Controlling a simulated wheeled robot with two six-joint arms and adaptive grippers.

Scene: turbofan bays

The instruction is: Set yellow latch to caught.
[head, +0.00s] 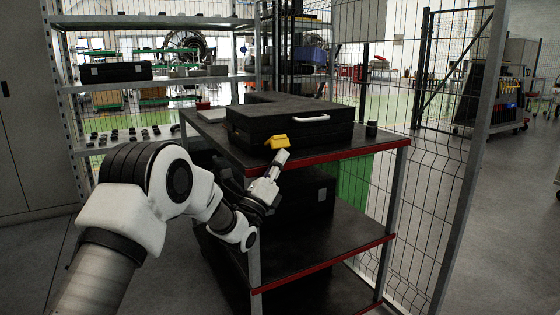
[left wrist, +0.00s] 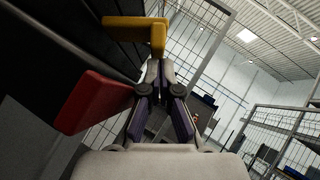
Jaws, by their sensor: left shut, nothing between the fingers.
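The yellow latch (head: 277,142) is on the front face of a black case (head: 300,124) that sits on the top shelf of a cart. In the left wrist view the latch (left wrist: 138,24) is a yellow bent piece at the top, just beyond my fingertips. My left gripper (head: 282,157) is shut and empty, just below the latch, with its tips pointing up toward it. In the left wrist view my left gripper (left wrist: 160,66) has its fingertips close under the latch's right end; I cannot tell if they touch. My right gripper is not in view.
The cart's red front edge (head: 345,152) runs beside my left gripper, and shows large in the left wrist view (left wrist: 92,101). A white handle (head: 311,118) is on the case. A small dark cylinder (head: 371,129) stands at the right. A mesh fence (head: 440,180) stands behind.

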